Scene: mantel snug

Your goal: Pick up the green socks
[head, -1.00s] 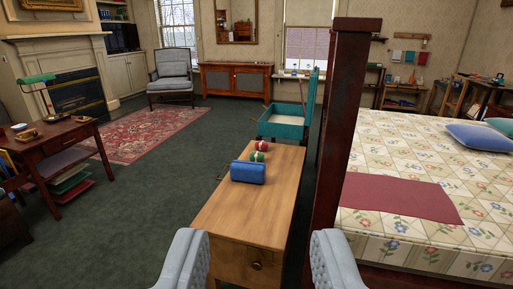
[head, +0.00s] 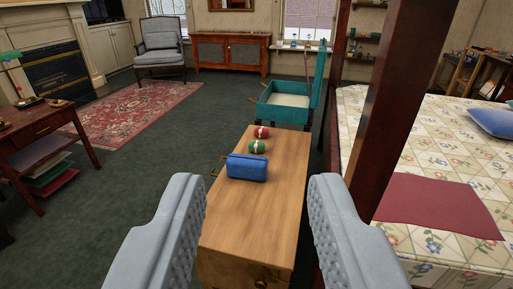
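The green socks (head: 257,147) are a small green roll with a pale band. They lie on the wooden cabinet top (head: 245,222), between a blue pouch-like item in front and a red roll with a pale band behind. My gripper (head: 259,225) is open and empty, its two grey padded fingers wide apart over the near end of the cabinet. The socks lie beyond the fingertips, seen through the gap between them. Nothing touches the fingers.
The blue pouch (head: 247,167) sits just nearer than the socks; the red roll (head: 262,132) sits just behind. A dark red bedpost (head: 392,110) rises right of the cabinet, beside the bed (head: 430,250). An open teal chest (head: 286,113) stands beyond.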

